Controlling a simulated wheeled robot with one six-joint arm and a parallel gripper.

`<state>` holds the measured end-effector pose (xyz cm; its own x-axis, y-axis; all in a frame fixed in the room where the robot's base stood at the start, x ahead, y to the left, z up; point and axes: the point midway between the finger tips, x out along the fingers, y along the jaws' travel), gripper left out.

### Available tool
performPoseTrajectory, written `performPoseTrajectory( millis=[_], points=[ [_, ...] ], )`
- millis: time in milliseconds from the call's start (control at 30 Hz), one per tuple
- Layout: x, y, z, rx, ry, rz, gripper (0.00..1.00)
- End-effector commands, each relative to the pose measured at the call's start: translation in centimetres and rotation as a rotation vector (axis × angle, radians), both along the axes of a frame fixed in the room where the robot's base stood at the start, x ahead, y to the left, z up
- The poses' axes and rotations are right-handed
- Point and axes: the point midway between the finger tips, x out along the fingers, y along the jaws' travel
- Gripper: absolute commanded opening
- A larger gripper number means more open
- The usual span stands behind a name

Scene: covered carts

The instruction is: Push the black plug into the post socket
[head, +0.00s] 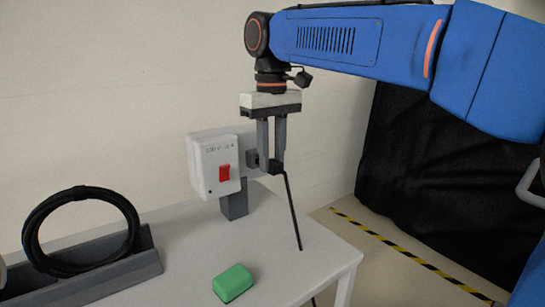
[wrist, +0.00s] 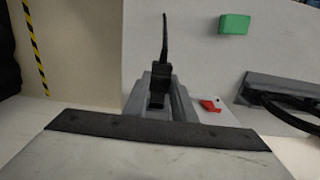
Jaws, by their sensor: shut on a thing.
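My gripper (head: 276,163) points down beside the post and is shut on the black plug (head: 277,168). The plug also shows between the fingers in the wrist view (wrist: 161,74). Its black cable (head: 292,212) hangs down past the table's edge. The post (head: 234,200) stands on the table and carries a white box (head: 204,170) with a red switch (head: 224,173). A small dark block (head: 252,159), which looks like the socket, sits right of the box, just left of the plug. I cannot tell whether plug and block touch. The socket opening is hidden.
A green block (head: 233,283) lies on the white table (head: 185,265) in front of the post. A grey holder (head: 105,280) with a black cable coil (head: 38,213) is at the left. Black sheeting (head: 415,180) and a yellow-black floor stripe (head: 400,248) are at the right.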

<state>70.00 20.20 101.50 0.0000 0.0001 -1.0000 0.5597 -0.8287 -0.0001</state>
Motion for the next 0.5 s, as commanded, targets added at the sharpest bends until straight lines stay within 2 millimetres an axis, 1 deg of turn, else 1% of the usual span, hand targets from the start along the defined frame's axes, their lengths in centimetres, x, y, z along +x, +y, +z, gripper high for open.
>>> performPoseTrajectory(
  millis=[500],
  points=[
    [0.88,0.61,0.03,0.001,-0.001,0.0,0.0]
  ],
)
